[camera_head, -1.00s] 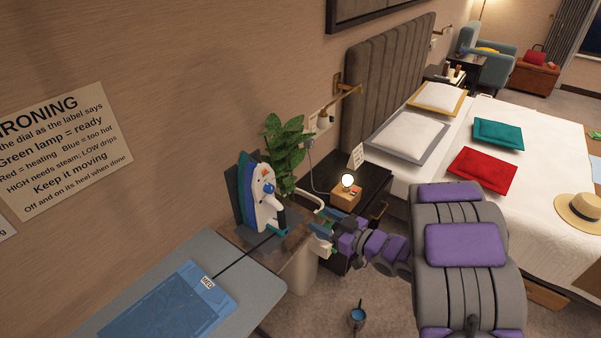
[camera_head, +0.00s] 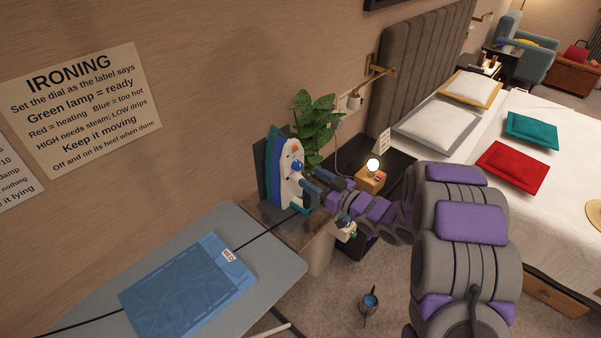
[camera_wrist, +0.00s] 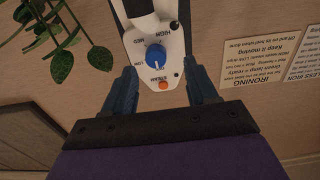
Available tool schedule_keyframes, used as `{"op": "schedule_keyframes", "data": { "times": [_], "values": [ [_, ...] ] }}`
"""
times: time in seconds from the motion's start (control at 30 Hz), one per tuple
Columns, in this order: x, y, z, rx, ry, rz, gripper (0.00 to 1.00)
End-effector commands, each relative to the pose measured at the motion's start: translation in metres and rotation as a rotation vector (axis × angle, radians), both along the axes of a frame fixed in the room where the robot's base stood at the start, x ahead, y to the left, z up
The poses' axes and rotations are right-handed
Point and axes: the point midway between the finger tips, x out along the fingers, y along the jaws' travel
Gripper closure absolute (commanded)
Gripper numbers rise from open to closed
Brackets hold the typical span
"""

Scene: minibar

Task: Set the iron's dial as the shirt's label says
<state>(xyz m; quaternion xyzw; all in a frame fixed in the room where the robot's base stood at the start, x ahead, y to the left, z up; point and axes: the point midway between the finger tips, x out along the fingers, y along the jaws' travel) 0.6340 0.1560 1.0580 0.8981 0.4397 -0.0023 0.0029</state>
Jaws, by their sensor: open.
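I cannot tell the dial's exact setting. The folded blue shirt (camera_head: 185,285) lies on the board, and its white label (camera_head: 229,255) reads MED. My gripper (camera_head: 308,181) is open in front of the iron's face. In the wrist view its fingers (camera_wrist: 162,88) are on either side of the dial end, apart from the dial.
The ironing board (camera_head: 270,262) has a dark cord across it. A wall sign (camera_head: 83,105) says to set the dial as the label says. A leafy plant (camera_head: 316,125) is behind the iron. A nightstand with a lit lamp (camera_head: 373,166) stands to the right.

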Motion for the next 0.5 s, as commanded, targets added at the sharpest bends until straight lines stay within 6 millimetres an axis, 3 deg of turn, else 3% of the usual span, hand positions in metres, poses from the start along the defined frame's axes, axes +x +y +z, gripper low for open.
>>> {"op": "schedule_keyframes", "data": {
  "times": [0.2,0.5],
  "values": [
    [0.022,0.024,0.000,0.006,-0.004,0.001,0.42],
    [0.035,0.045,-0.001,-0.001,0.000,-0.001,0.42]
  ]
}}
